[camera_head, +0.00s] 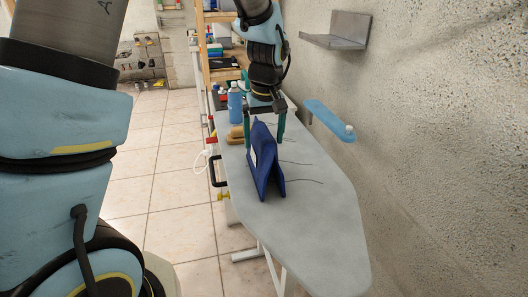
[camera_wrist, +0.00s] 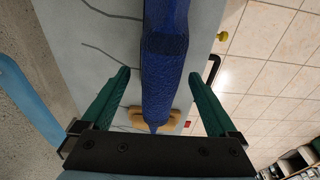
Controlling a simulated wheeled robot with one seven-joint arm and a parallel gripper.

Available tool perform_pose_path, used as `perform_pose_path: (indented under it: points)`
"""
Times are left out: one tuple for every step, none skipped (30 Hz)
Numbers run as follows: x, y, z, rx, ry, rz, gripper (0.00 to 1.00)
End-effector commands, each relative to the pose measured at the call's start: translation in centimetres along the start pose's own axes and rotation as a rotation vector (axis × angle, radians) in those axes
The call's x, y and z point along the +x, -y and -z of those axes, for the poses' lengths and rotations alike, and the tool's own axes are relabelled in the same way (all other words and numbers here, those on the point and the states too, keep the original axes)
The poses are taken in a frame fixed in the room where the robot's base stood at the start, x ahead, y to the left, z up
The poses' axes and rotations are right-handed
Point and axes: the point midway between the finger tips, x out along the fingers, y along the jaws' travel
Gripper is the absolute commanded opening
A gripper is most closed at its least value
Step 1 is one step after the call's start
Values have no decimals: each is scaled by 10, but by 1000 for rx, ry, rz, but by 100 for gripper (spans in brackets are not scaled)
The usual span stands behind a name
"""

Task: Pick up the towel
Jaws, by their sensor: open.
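The dark blue towel (camera_head: 262,165) stands folded like a tent on the grey ironing board (camera_head: 310,235), its ridge upward. It also shows in the wrist view (camera_wrist: 164,70) as a long blue strip running from the top down between my fingers. My gripper (camera_head: 264,144) is over the towel's far part, pointing down. Its green fingers are open, one on each side of the towel. In the wrist view my gripper (camera_wrist: 158,73) shows gaps between the towel and both fingers. The towel's lower far side is partly hidden.
A blue bottle (camera_head: 235,103) and a tan object (camera_head: 236,133) are on the board's far left. A blue shelf (camera_head: 328,120) and a grey shelf (camera_head: 338,32) are on the right wall. The board's near end is clear; dark thin lines lie right of the towel.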

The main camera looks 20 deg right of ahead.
Motion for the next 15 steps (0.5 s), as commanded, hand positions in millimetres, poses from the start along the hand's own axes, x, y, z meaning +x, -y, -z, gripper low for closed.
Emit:
perform_pose_path:
  points:
    - [1,0,0,0,-1,0,94]
    - [2,0,0,0,-1,-1,94]
    - [2,0,0,0,-2,-1,94]
    - [2,0,0,0,-2,-1,94]
    - [2,0,0,0,-2,-1,94]
    - [2,0,0,0,-1,-1,94]
    - [2,0,0,0,-1,-1,93]
    - [2,0,0,0,-1,-1,90]
    - [2,0,0,0,-1,-1,85]
    - [2,0,0,0,-1,-1,82]
    - [2,0,0,0,-1,-1,78]
    - [2,0,0,0,-1,-1,74]
    - [2,0,0,0,-1,-1,71]
    - [2,0,0,0,-1,-1,67]
    - [2,0,0,0,-1,-1,63]
